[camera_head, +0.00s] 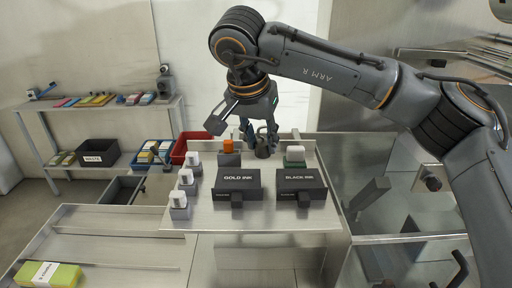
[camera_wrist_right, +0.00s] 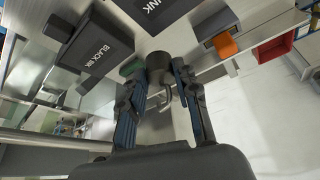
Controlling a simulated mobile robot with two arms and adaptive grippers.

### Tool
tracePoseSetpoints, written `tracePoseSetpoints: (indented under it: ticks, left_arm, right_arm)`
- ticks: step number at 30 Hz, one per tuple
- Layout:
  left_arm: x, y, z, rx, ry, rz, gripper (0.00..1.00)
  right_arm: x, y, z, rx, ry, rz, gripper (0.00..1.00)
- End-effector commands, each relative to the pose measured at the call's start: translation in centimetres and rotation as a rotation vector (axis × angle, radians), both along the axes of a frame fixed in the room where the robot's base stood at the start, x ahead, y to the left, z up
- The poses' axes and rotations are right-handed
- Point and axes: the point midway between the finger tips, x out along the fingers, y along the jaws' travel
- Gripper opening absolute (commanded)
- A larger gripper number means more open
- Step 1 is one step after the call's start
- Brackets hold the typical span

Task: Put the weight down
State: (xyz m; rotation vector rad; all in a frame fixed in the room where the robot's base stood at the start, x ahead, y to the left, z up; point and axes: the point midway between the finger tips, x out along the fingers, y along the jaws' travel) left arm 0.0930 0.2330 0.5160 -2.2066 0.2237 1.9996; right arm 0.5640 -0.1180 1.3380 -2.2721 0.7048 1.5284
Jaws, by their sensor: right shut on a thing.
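My right gripper (camera_head: 258,136) reaches down from above at the back of the steel worktop. Its blue-grey fingers are shut on a small dark weight (camera_head: 262,152). The weight is low, close to the worktop surface; I cannot tell whether it touches. In the right wrist view the dark weight (camera_wrist_right: 158,60) shows at the fingertips of the gripper (camera_wrist_right: 167,75). My left gripper is out of view.
The GOLD INK box (camera_head: 238,183) and BLACK INK box (camera_head: 300,182) stand in front of the weight. An orange-topped block (camera_head: 228,147) is to its left and a green-based white-topped block (camera_head: 294,154) to its right. Several white-topped blocks line the left edge. A red bin (camera_head: 180,149) is beyond.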

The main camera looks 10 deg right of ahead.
Motion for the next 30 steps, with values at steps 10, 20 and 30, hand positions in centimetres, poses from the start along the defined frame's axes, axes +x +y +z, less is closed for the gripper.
tracePoseSetpoints:
  ticks: [10,20,30]
  left_arm:
    - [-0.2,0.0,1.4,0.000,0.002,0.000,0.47]
    - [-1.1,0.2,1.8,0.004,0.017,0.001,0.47]
    - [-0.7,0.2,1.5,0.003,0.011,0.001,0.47]
  right_arm:
    - [1.4,0.7,-2.5,-0.001,0.002,0.000,0.00]
    - [1.4,0.7,-4.9,0.002,-0.002,-0.001,0.00]
    - [1.4,0.7,-5.2,0.001,-0.001,-0.001,0.40]
